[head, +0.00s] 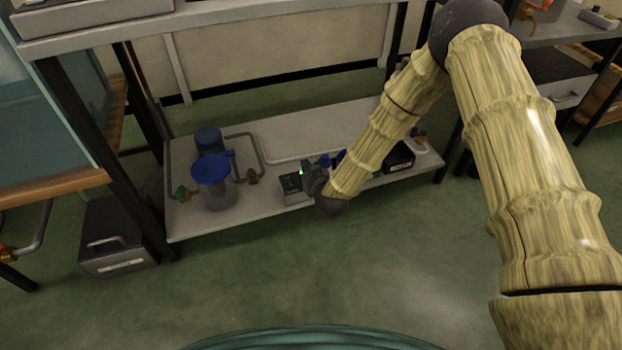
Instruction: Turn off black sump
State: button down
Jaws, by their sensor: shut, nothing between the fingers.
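A small dark box (291,186) stands on the lower shelf near its front edge, with a green light on or beside it. My arm reaches down to the shelf, and my gripper (308,178), small and dark, is shut and empty right at this box. I cannot tell whether it touches the box. A black box (399,159) stands farther right on the same shelf, partly behind my arm. I cannot tell which of the two is the black sump, and no switch is clear to see.
A dark case (113,238) stands on the floor at left. The floor before the shelf is clear.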

jog(key=shift+b+x, duration=0.3)
jog(key=shift+x, duration=0.65)
jog(key=f, duration=0.1)
jog(key=f+b, duration=0.1)
jog(key=shift+s+f, duration=0.3)
jog(key=shift+s+d+f+b, duration=0.1)
jog(key=shift+s+f+b, duration=0.05)
jog(key=shift+f+b, duration=0.45)
jog(key=shift+f, duration=0.1)
